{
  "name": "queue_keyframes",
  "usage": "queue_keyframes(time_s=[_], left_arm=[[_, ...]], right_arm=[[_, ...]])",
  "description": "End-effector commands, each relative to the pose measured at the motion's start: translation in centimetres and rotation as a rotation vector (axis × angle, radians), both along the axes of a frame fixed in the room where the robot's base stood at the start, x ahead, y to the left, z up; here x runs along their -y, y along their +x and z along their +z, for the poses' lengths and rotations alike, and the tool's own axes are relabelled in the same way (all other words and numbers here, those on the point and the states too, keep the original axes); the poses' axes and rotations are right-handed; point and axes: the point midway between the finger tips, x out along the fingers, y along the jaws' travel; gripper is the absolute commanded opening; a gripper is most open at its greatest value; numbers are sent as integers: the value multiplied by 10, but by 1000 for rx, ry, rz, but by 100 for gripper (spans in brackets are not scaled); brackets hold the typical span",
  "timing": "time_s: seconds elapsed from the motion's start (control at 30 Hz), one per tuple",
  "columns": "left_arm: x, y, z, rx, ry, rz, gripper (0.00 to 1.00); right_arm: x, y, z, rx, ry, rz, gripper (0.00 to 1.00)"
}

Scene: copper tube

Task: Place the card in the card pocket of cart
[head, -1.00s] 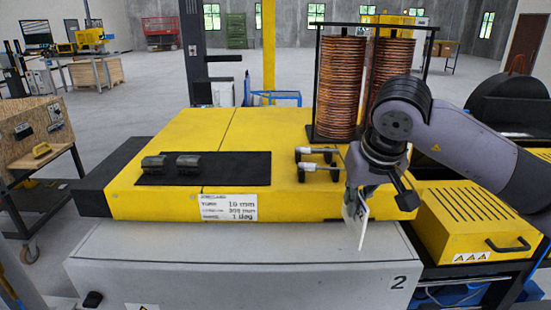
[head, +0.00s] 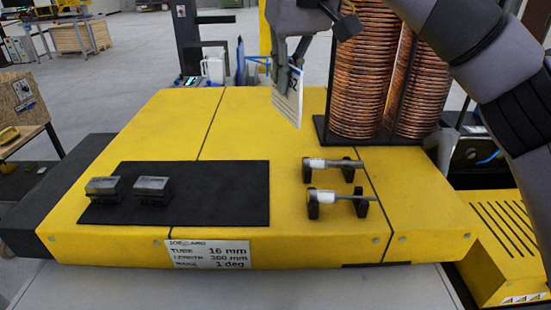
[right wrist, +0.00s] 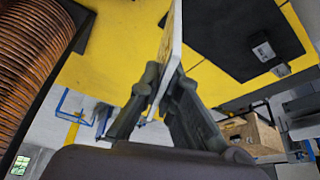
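My right gripper (head: 290,68) is shut on a white card (head: 288,104) near the far edge of the yellow table top, left of the copper coils. The card hangs down, tilted, with dark print on it. In the right wrist view the card (right wrist: 172,45) stands edge-on between both fingers (right wrist: 163,85). I cannot make out the cart's card pocket in either view. My left gripper is not in view.
Copper coils (head: 360,80) stand in a black rack at the back right. Two small rollers (head: 333,163) and a black mat (head: 225,190) with two dark blocks lie on the yellow top (head: 130,140). A printed label (head: 208,253) is on its front. A blue-framed item (head: 258,68) is behind.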

Motion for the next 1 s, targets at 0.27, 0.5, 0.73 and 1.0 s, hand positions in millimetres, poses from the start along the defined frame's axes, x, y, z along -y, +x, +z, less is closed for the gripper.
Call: queue_keyframes(time_s=[0.27, 0.5, 0.73, 1.0], left_arm=[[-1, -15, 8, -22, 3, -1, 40], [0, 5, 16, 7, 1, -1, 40], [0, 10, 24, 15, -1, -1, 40], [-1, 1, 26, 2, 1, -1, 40]], right_arm=[[1, -1, -76, -6, -1, 1, 0], [1, 0, -110, -2, 1, -1, 0], [1, 0, -138, -6, -1, -1, 0], [1, 0, -157, -1, 2, -1, 0]])
